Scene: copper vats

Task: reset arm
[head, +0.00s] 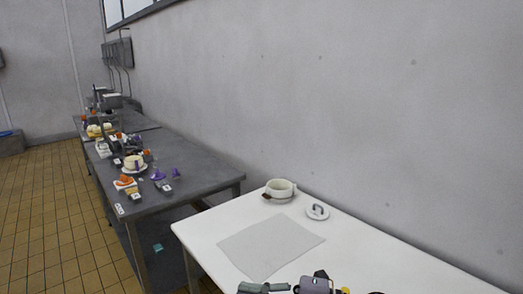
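A white table (345,247) stands against the wall at the lower right. On it are a pale pot (280,188) with a dark spot on its left side, a round white lid (317,211) with a dark handle, and a flat light-grey sheet (270,245). At the bottom edge, a grey-green item (263,288) and a dark grey-and-black item (315,285) with a bit of yellow are cut off by the frame; I cannot tell what they are.
A long dark metal table (205,178) at the left holds plates of food, purple funnel-like pieces (158,175) and small labels. Tiled floor (45,215) lies open to its left. The grey wall (330,110) bounds the right side.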

